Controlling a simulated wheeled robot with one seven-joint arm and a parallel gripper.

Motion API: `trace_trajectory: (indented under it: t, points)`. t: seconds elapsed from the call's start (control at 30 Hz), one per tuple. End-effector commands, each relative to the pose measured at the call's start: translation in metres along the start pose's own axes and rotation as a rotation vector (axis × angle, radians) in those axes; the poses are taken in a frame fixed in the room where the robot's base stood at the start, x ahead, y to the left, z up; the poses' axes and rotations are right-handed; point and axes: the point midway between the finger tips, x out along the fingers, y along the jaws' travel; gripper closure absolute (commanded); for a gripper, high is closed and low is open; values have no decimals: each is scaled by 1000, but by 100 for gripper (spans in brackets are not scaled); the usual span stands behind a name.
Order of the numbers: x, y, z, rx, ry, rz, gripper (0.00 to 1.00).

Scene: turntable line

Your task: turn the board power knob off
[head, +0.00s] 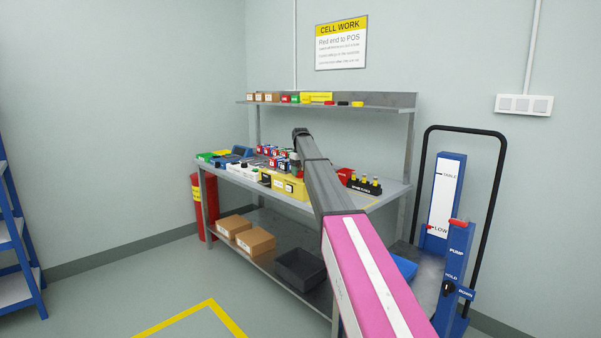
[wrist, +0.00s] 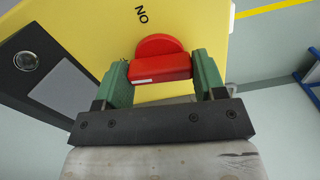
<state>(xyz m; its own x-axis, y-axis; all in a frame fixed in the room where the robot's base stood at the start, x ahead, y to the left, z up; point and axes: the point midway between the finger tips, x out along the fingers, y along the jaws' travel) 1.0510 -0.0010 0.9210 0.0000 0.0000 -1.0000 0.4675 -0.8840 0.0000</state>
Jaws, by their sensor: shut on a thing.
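The red power knob (wrist: 160,60) is a round disc with a raised bar across it, on a yellow panel (wrist: 190,20) in the wrist view. The bar lies nearly level in that picture. The word ON is printed upside down above the knob. My gripper (wrist: 162,76) has its two green fingers at either end of the bar, shut on it.
The workbench (head: 385,198) also holds red and blue blocks (head: 272,153), a black rack (head: 365,186) and a white item (head: 244,172). A shelf (head: 385,107) runs above. A dark device (wrist: 45,65) is beside the panel. A blue pump stand (head: 455,255) is at right.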

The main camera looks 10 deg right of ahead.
Motion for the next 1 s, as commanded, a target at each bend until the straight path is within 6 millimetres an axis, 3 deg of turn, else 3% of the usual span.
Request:
trace_trajectory:
  t: [0.3,0.87,0.9,0.97,1.0]
  points:
    - [0,0,0,-129,0,-1,60]
    - [0,0,0,-160,0,0,60]
    - [0,0,0,-160,0,0,30]
    - [0,0,0,-159,0,0,11]
    - [0,0,0,-159,0,0,11]
